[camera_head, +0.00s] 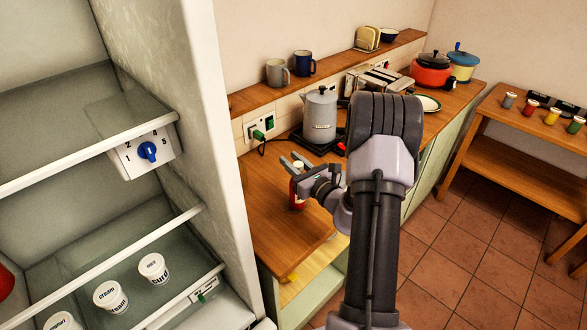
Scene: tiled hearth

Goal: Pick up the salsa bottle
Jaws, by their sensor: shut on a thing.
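The salsa bottle (296,201) is a small red bottle with a pale top, standing upright at the wooden counter (275,240). My gripper (292,163) reaches in from the right and is shut on the bottle near its top. The fingers and wrist hide part of the bottle. I cannot tell whether its base touches the counter.
An open fridge (190,100) with white tubs (152,268) stands close on the left. A grey kettle (319,115) stands behind my gripper. A red pot (431,74) and a toaster (378,80) are farther back. A side table (510,125) with jars is at right.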

